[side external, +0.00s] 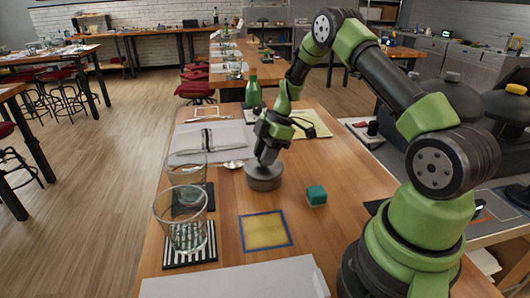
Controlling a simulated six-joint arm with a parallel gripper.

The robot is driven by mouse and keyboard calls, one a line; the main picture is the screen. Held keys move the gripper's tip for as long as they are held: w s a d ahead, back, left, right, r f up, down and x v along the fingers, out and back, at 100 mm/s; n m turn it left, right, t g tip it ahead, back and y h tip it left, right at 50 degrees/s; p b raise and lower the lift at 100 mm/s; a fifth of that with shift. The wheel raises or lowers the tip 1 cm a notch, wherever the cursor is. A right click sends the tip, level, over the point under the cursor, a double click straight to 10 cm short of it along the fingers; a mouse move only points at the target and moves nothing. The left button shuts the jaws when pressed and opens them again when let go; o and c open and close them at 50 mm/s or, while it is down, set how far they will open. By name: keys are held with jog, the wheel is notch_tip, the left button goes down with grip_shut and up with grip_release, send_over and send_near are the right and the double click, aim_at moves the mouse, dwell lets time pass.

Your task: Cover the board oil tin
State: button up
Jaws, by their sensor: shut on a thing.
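The board oil tin (264,182) is a low, round grey tin standing on the wooden table, right of the spoon. My gripper (266,160) points down onto its top, tilted a little. It is shut on what looks like the tin's grey lid, mostly hidden by the fingers. The lid is over the tin's opening; whether it sits flush is too small to tell.
A teal block (316,195) stands to the right of the tin. A yellow square with a blue border (265,231) lies nearer. Glass tumblers (182,219) stand at left, with a spoon (235,164) and folded cloth (208,139) behind. A green bottle (253,92) stands farther back.

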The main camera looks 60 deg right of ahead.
jog(key=shift+f, duration=0.3)
jog(key=o, duration=1)
jog(key=v, duration=1)
notch_tip(320, 180, up, 7)
jog(key=m, duration=0.3)
send_over(270, 172)
jog(key=s+a+r+m+t+h, duration=0.2)
jog(key=s+a+r+m+t, duration=0.1)
jog(key=s+a+r+m, duration=0.55)
jog(key=s+a+m, duration=0.1)
jog(key=s+a, duration=0.1)
jog(key=s, duration=0.1)
jog(key=s+a+m+t, duration=0.1)
jog(key=s+a+m, duration=0.1)
jog(key=s, duration=0.1)
jog(key=s+a+m+t, duration=0.1)
jog(key=s+a, duration=0.1)
jog(key=s, duration=0.1)
jog(key=shift+s+a+r+m, duration=0.15)
jog(key=shift+s+r+m, duration=0.1)
jog(key=shift+s+r, duration=0.1)
